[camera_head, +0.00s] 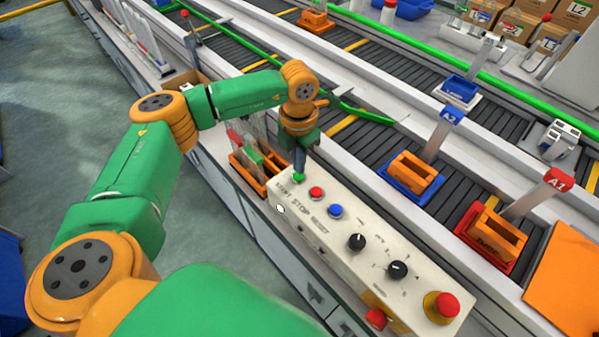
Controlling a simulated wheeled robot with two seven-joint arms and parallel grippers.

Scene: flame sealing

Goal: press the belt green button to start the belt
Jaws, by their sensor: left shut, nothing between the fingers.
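A cream control box (372,275) lies along the near edge of the belt line in the head view. The green start button (298,177) is at its far left end, beside the red stop button (316,193) and the blue reset button (335,211). My left gripper (299,171) points down with its fingers shut and empty, its tip right over the green button. I cannot tell whether the tip touches the button. The fingers partly hide the button. My right gripper is not in view.
Black knobs (397,270) and a red emergency button (441,307) sit on the box's right part. An orange rack (250,179) stands left of the box. Blue (411,190) and red (486,262) trays with orange blocks lie beyond, near the dark belt (380,92).

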